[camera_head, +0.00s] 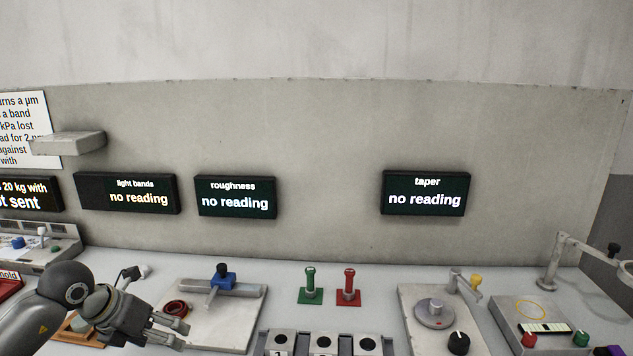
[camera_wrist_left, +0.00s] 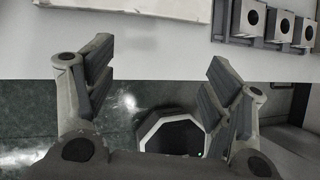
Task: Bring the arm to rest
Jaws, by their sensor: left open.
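My left gripper (camera_head: 174,326) comes in from the lower left in the head view, over the front left of the bench. In the left wrist view its two fingers (camera_wrist_left: 155,85) stand wide apart with nothing between them. Below and beyond the fingers that view shows the bench's front edge, a dark floor and a dark-faced, pale-rimmed object (camera_wrist_left: 172,134). My right gripper is in neither view.
The white bench (camera_head: 285,262) carries a plate with a blue-knobbed slide (camera_head: 222,283), a green handle (camera_head: 310,286), a red handle (camera_head: 348,287), numbered blocks (camera_head: 325,343) and a round-disc station (camera_head: 435,313). Wall displays include roughness (camera_head: 235,197) and taper (camera_head: 426,193).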

